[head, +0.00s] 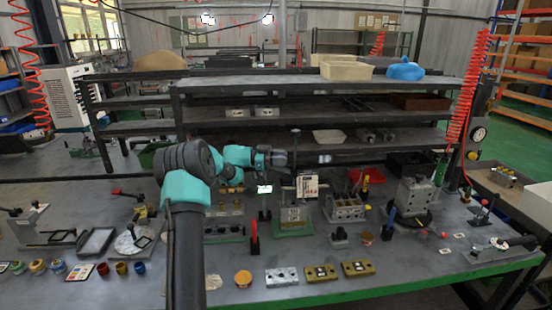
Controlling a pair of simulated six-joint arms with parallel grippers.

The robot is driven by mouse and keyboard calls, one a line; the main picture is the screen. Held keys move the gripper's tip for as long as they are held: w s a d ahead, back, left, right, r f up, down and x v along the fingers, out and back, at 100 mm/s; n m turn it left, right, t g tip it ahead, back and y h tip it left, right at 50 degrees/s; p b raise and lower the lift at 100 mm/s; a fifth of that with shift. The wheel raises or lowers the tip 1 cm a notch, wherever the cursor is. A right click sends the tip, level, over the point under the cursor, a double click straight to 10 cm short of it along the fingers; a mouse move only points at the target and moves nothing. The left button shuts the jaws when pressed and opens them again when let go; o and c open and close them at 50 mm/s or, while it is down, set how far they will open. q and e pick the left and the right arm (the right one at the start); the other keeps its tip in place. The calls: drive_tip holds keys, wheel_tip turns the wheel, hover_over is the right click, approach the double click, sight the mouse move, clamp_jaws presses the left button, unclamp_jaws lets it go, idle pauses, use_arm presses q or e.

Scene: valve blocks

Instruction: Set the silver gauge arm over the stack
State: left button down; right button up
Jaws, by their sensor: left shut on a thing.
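My left gripper (284,158) is above the middle of the bench, its fingers closed at a slim dark-and-silver piece that I take to be the silver gauge arm (325,158). The piece points right, and its middle is hard to make out against the dark shelf. Below stands the stack (293,216), a grey block on a green base with a pale labelled plate (307,187) above it. A thin upright post with a dark top (296,138) rises there. The held piece is at the post's height; I cannot tell whether they touch. My right gripper is out of view.
A multi-hole metal block (345,208) stands right of the stack, and a larger grey block (413,195) farther right. A red-handled tool (254,240) stands in front. Flat valve blocks (320,273) line the front edge. Shelving (230,130) rises behind.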

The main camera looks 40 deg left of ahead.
use_arm(q)
drive_tip(key=shift+d, duration=0.1)
drive_tip(key=c, duration=0.9)
unclamp_jaws()
drive_tip(key=shift+s, duration=0.1)
drive_tip(key=v, duration=1.7)
drive_tip(key=shift+a, duration=0.3)
